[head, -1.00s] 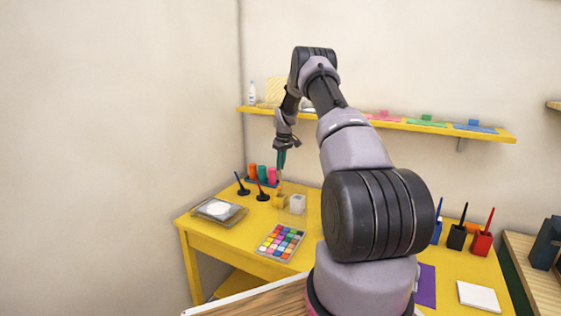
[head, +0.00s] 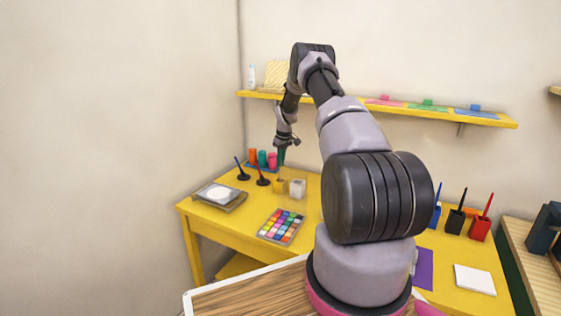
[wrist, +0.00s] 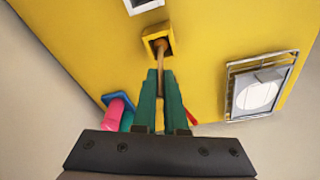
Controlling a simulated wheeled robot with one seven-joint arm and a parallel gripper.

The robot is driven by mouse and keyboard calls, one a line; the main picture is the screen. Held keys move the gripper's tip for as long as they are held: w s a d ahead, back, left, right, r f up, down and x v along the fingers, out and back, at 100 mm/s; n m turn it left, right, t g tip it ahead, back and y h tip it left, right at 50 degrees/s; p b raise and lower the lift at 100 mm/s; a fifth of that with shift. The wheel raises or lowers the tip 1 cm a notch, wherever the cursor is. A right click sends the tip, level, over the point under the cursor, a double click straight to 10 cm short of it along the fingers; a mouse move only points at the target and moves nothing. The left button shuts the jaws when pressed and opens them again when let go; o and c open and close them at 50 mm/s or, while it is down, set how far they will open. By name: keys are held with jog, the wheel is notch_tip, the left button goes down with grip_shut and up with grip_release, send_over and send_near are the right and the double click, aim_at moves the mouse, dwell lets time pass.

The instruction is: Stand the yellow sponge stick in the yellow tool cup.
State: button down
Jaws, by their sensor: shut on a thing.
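My gripper (head: 282,158) has green fingers, also seen in the wrist view (wrist: 160,92). They are shut on the thin brown handle of the sponge stick (wrist: 162,60). The handle runs from the fingertips to the opening of the small square yellow tool cup (wrist: 158,38). In the head view the yellow cup (head: 281,187) stands on the yellow table below my gripper. The stick's far end is at or inside the cup mouth; its sponge is not clear, and I cannot tell how deep it sits.
A white cup (head: 298,188) stands just right of the yellow cup. Colored pots (head: 262,160) and two dark stands with sticks (head: 243,175) are to the left and behind. A paint palette (head: 281,226) lies in front. A framed pad (head: 219,195) lies at the left.

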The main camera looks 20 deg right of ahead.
jog(key=c, duration=0.9)
grip_release()
notch_tip(320, 180, up, 11)
jog(key=s, duration=0.1)
jog(key=shift+s+d+f, duration=0.15)
jog(key=shift+s+d, duration=0.05)
jog(key=shift+s, duration=0.2)
